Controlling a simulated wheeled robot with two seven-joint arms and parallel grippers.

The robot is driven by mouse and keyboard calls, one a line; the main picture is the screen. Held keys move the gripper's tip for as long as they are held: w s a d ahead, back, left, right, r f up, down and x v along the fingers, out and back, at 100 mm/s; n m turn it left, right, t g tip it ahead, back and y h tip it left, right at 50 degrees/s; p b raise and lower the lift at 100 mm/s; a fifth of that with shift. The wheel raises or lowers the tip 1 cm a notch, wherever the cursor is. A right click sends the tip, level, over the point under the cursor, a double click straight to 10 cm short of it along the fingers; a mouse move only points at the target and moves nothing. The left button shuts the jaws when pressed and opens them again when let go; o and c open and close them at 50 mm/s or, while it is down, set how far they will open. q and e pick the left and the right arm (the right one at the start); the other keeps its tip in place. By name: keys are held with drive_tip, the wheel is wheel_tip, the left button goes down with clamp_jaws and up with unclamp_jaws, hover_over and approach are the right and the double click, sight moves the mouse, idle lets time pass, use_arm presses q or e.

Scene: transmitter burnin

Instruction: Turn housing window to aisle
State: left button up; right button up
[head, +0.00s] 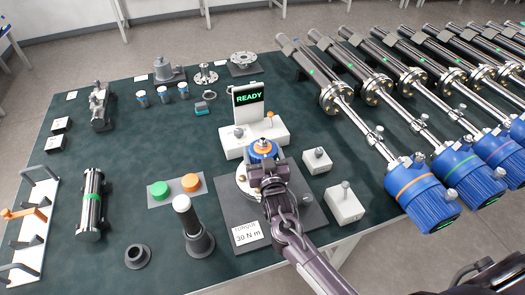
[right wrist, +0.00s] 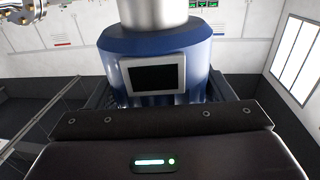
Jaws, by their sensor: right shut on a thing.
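The blue transmitter housing (head: 262,148) with an orange ring stands in the fixture on the dark base plate (head: 222,205), near the table's front middle. My right gripper (head: 266,172) is shut on it from the near side and hides much of it. In the right wrist view the housing (right wrist: 110,62) stands between my jaws (right wrist: 155,100), with a silver neck (right wrist: 158,12) above. Its dark rectangular window (right wrist: 156,78) in a pale frame faces my wrist camera. My left gripper is not in view.
A screen reading READY (head: 248,96) stands on a white block behind the fixture. A 30 N m torque card (head: 247,233) lies in front. Green and orange buttons (head: 175,188) and a white-topped post (head: 190,222) are left. Several blue-headed transmitters (head: 420,190) line the right.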

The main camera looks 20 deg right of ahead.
drive_tip(key=shift+y, duration=0.3)
drive_tip(key=shift+n+y+p, duration=0.35)
drive_tip(key=shift+n+y, duration=0.35)
drive_tip(key=shift+y, duration=0.1)
drive_tip(key=o, duration=1.6)
drive_tip(key=shift+o, duration=0.2)
drive_tip(key=shift+r, duration=0.1)
wheel_tip(320, 180, up, 20)
drive_tip(key=b, duration=0.3)
